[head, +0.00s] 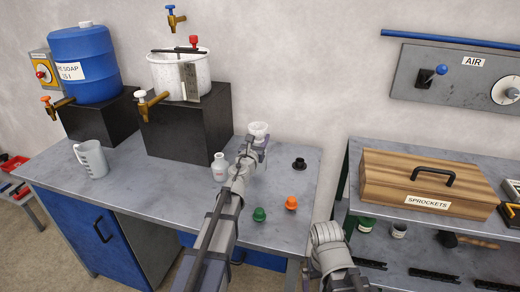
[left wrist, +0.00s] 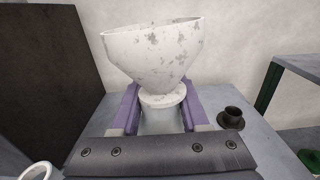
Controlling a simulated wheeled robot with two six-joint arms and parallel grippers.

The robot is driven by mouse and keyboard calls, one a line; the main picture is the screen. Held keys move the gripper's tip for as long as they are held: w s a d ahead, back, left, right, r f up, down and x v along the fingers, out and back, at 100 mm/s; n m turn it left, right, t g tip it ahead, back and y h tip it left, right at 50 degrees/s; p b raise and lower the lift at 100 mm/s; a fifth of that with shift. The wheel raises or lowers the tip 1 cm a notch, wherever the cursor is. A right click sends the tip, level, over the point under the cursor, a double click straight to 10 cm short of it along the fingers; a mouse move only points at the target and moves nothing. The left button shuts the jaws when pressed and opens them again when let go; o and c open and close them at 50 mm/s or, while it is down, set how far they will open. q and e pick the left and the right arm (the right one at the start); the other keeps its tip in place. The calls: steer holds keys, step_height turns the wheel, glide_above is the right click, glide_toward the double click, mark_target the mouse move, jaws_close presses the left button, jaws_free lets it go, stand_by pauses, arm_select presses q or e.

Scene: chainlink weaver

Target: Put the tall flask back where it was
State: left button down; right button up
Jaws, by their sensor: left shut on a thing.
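My left gripper (head: 256,147) is shut on a pale, whitish vessel, which I take as the tall flask (left wrist: 162,118). It is between the purple fingers in the left wrist view. A speckled white funnel (head: 258,128) sits on its rim, wide mouth up; it also fills the top of the left wrist view (left wrist: 155,50). The flask's lower part is hidden by my gripper, so I cannot tell whether it touches the bench. A shorter grey-white bottle (head: 219,168) stands left of my left arm. My right gripper is out of view; only its arm shows at the bottom.
On the bench (head: 140,185) are a black cap (head: 299,164), an orange stopper (head: 291,203), a green stopper (head: 259,214) and a jug (head: 92,159). Black blocks bear a blue soap barrel (head: 84,65) and a white tub (head: 165,72). A sprockets box (head: 400,183) stands right.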

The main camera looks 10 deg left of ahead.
arm_select(q)
steer(key=shift+f+b, duration=1.1)
steer(key=shift+f, duration=0.45)
steer(key=shift+f, duration=0.15)
steer(key=shift+c, duration=2)
jaws_free()
steer(key=shift+r, duration=0.2)
steer(key=shift+r, duration=0.15)
steer(key=s, duration=1.2)
steer(key=shift+a, duration=0.2)
